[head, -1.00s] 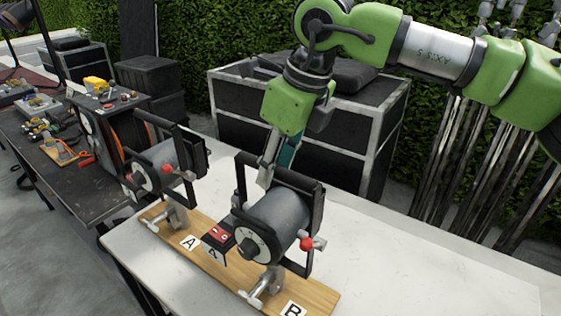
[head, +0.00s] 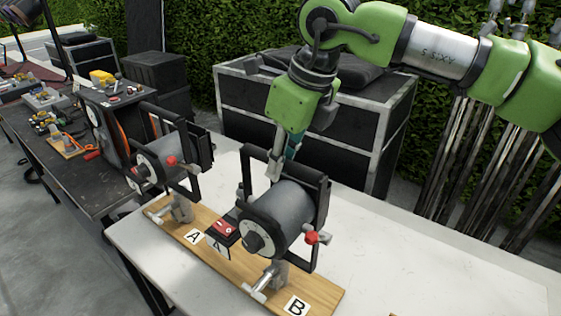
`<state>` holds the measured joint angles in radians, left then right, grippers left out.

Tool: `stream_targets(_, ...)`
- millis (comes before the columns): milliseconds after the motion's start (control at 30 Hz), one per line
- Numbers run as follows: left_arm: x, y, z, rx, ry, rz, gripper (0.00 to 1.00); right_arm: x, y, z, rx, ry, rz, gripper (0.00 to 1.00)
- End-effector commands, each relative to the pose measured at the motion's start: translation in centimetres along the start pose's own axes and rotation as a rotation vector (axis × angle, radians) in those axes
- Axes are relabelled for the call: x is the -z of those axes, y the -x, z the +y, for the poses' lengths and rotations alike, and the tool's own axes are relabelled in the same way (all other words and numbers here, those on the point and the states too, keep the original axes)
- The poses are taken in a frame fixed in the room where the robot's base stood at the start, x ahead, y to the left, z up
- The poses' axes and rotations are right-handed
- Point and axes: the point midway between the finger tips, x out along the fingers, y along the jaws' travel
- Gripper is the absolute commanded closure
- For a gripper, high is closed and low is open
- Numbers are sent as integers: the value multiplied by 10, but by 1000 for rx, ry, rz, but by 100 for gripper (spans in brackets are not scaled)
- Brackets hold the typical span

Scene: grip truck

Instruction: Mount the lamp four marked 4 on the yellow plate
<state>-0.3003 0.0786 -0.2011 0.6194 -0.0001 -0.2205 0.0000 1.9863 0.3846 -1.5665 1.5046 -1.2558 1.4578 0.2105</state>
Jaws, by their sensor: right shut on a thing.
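A grey and black lamp (head: 286,215) with a black yoke stands over the B end of a yellowish wooden plate (head: 225,265). A white tag with a dark mark, probably a 4, hangs at its red switch. Its clamp is close to the plate near label B; I cannot tell if it is seated. My right gripper (head: 274,170) reaches down from above and is shut on the back of this lamp; the exact grip point is partly hidden by the yoke. A similar lamp (head: 157,165) stands at the A end. My left gripper is out of view.
The plate lies on a white table (head: 400,260) with clear room to the right. A dark table (head: 95,185) with tools and a black box (head: 120,100) is at left. A large black case (head: 350,130) stands behind; metal poles (head: 480,180) are at right.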

Motion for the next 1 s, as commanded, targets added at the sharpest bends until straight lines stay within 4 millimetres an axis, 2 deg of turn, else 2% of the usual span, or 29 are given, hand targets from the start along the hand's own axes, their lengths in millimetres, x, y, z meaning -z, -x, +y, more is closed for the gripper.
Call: stream_targets(1000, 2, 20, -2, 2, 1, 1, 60, -11, 33, 0, 2, 0, -9, 100)
